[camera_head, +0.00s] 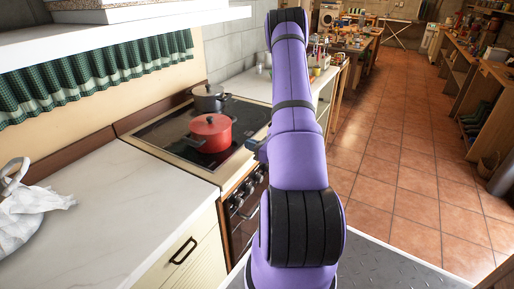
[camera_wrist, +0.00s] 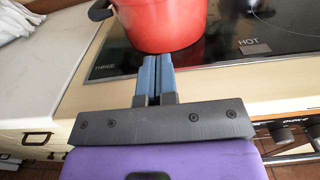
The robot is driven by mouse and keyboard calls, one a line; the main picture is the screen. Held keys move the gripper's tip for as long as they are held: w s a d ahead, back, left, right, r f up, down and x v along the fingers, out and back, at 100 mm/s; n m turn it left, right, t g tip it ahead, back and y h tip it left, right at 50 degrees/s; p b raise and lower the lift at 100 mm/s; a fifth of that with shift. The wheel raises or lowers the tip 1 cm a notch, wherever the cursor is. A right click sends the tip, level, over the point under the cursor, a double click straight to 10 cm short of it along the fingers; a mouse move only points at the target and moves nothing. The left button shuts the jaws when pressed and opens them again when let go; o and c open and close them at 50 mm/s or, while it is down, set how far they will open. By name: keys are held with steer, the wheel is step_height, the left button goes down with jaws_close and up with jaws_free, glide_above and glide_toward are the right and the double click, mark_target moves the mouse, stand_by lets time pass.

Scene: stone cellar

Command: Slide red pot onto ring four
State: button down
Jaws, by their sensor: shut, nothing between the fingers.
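The red pot (camera_head: 210,134) stands upright with its lid on, on the near part of the black glass hob (camera_head: 165,128). In the wrist view the red pot (camera_wrist: 160,22) fills the top middle, with a dark handle at its left. My gripper (camera_wrist: 157,60) is shut and empty, its blue fingertips at the pot's near lower side; I cannot tell whether they touch. In the head view my gripper (camera_head: 254,146) shows just right of the pot, partly hidden by my arm. The wrist view shows "THREE" left of the pot and "HOT" at right. I cannot make out ring four.
A dark grey pot (camera_head: 208,97) stands behind the red one on the hob. Oven knobs (camera_head: 245,190) line the stove front. Tiled floor (camera_head: 390,170) is open at right.

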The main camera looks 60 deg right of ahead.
mark_target(227, 136)
steer(key=w, duration=0.8)
steer(key=shift+w+a, duration=0.25)
steer(key=shift+a, duration=0.05)
